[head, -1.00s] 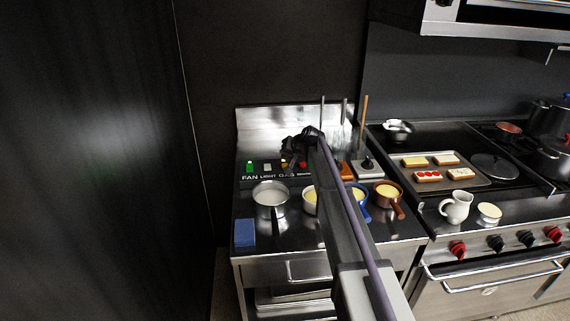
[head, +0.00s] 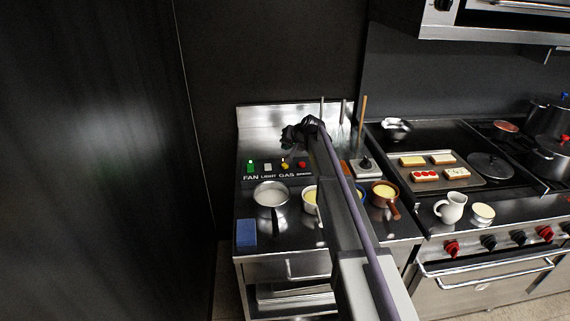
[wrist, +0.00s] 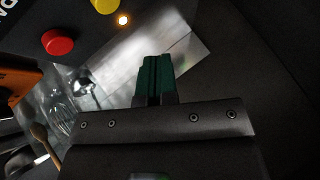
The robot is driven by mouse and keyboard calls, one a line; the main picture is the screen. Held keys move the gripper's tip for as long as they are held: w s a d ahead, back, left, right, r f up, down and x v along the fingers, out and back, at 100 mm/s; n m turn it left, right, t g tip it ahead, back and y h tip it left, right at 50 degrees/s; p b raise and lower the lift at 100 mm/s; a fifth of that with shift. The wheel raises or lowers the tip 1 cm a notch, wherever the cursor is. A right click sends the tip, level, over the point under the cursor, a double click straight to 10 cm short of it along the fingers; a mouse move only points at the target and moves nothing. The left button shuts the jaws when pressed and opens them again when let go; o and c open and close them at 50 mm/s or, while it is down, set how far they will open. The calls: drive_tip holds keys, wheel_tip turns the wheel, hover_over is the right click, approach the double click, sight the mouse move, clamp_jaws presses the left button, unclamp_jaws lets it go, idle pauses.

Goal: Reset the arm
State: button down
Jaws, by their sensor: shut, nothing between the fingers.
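My gripper (head: 292,133) is a dark shape above the button panel at the back of the left counter, in front of the steel backsplash. In the wrist view its two green fingers (wrist: 155,75) are pressed together with nothing between them. My arm reaches up from the bottom of the head view and hides part of the counter. The fingers look clear of the red button (wrist: 58,42) and the yellow button (wrist: 104,5). A small lamp (wrist: 124,20) glows beside the yellow button.
A steel pan (head: 271,194), a blue block (head: 246,232) and a brown pot (head: 384,192) stand on the left counter. Upright utensils (head: 362,115) stand right of my gripper. The stove at right holds a tray (head: 468,178) and a white pitcher (head: 451,207).

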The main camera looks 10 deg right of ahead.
idle(0.3)
drive_tip(key=s+f+n+g+h, duration=0.1)
drive_tip(key=s+g, duration=0.1)
drive_tip(key=s, duration=1.3)
drive_tip(key=s+f+g+h, duration=0.2)
drive_tip(key=s+g, duration=0.1)
drive_tip(key=s, duration=1.3)
drive_tip(key=s+f+n+g+h, duration=0.1)
drive_tip(key=s+f+g, duration=0.1)
drive_tip(key=s, duration=1.4)
drive_tip(key=shift+a+n+g+h, duration=0.25)
drive_tip(key=shift+n+g+h, duration=0.05)
drive_tip(key=shift+g+h, duration=0.1)
drive_tip(key=shift+f, duration=0.1)
